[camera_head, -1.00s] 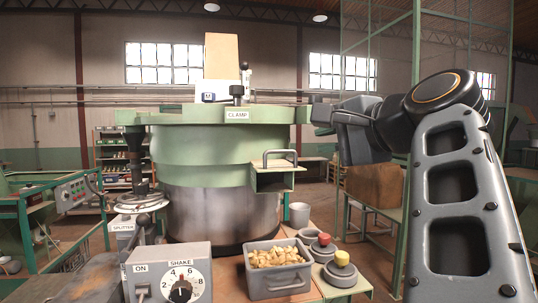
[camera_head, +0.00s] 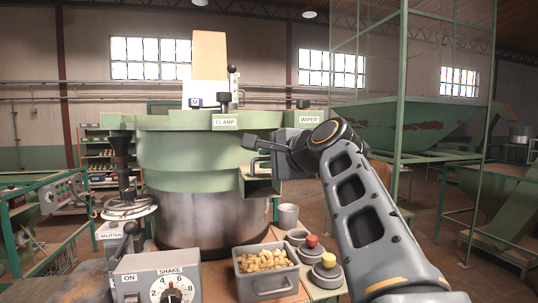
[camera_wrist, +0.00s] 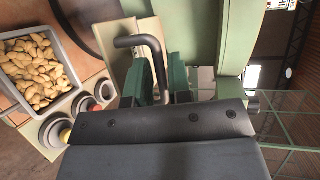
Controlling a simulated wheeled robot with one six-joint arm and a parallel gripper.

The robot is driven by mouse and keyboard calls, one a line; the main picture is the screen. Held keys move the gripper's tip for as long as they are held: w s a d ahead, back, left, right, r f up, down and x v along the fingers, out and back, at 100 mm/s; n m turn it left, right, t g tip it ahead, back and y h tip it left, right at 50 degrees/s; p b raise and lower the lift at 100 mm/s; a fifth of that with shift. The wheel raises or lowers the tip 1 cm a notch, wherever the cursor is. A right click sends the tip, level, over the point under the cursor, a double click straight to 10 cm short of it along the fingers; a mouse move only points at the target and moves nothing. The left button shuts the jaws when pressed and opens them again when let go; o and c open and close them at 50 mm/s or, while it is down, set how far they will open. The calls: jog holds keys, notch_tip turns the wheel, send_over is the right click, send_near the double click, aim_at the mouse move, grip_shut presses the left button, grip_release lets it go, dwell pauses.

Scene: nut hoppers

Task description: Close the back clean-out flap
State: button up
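The green round bowl (camera_head: 165,160) has a boxy outlet on its right side, with a dark opening. A cream flap plate with a dark bent handle stands at this outlet; in the wrist view the plate (camera_wrist: 137,42) and handle (camera_wrist: 150,48) show close up. The plate looks swung out level above the opening. Contact cannot be told.
A grey bin of nuts (camera_head: 266,270), a red knob (camera_head: 312,241), a yellow knob (camera_head: 328,261) and a light cup (camera_head: 288,215) stand below the outlet. The SHAKE control box (camera_head: 158,280) is front left. A green frame post (camera_head: 398,110) stands at right.

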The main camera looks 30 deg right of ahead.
jog(key=shift+w+a+f, duration=0.15)
jog(key=shift+w, duration=0.4)
grip_shut()
